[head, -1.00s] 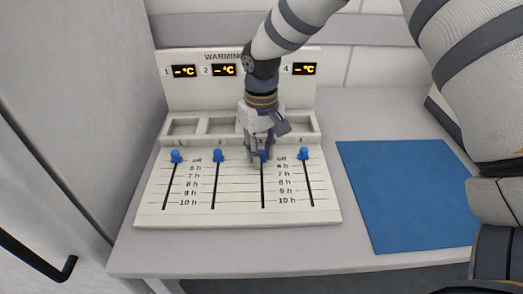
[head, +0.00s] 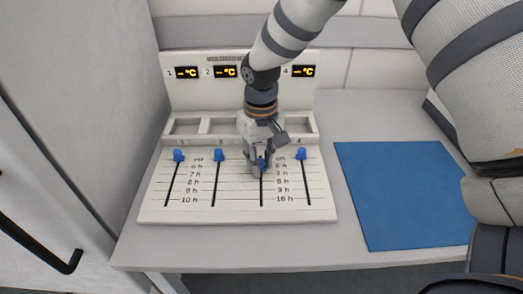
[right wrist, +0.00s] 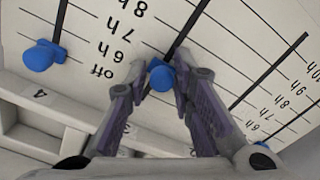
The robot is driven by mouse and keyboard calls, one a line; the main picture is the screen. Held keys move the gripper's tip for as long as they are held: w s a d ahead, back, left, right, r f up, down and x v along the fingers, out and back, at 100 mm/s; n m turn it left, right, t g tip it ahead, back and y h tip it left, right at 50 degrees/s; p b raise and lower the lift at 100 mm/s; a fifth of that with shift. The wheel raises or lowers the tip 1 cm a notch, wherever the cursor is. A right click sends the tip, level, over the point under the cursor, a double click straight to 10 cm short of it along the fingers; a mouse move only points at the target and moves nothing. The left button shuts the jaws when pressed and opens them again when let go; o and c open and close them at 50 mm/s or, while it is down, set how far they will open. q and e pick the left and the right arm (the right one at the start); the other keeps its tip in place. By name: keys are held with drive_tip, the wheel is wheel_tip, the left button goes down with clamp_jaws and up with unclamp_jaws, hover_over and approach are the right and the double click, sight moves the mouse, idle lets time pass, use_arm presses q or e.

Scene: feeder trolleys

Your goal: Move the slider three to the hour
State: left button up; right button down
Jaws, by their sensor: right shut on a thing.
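Slider three has a blue knob (head: 262,165) on the third track of the cream warming panel (head: 150,211). My right gripper (head: 261,169) points down at the panel and is shut on this knob. In the right wrist view the knob (right wrist: 160,75) shows between the two fingertips (right wrist: 158,86). The knob stands a little below the "off" row, near the 6 h mark; the exact mark is hard to read. The scale runs from off to 10 h. My left gripper is not in view.
Blue knobs of slider one (head: 179,155), slider two (head: 219,155) and slider four (head: 301,153) stand at the off end. A blue mat (head: 400,195) lies to the right. A grey cabinet side with a black handle (head: 45,255) is at the left.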

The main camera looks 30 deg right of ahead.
sight(261, 189)
drive_tip(key=shift+s+a+f+p, duration=0.1)
drive_tip(key=shift+s+a+p, duration=0.1)
drive_tip(key=shift+s+a, duration=0.5)
drive_tip(key=shift+s+a+f+p, duration=0.1)
drive_tip(key=shift+s+a+p, duration=0.2)
drive_tip(key=shift+s, duration=0.55)
drive_tip(key=shift+s+a, duration=0.25)
drive_tip(key=shift+s, duration=0.05)
drive_tip(key=shift+s+a, duration=0.45)
drive_tip(key=shift+s, duration=0.3)
drive_tip(key=c, duration=0.7)
unclamp_jaws()
drive_tip(key=shift+w+r, duration=0.1)
drive_tip(key=shift+w, duration=0.05)
drive_tip(key=shift+d+r, duration=0.1)
drive_tip(key=shift+r, duration=3)
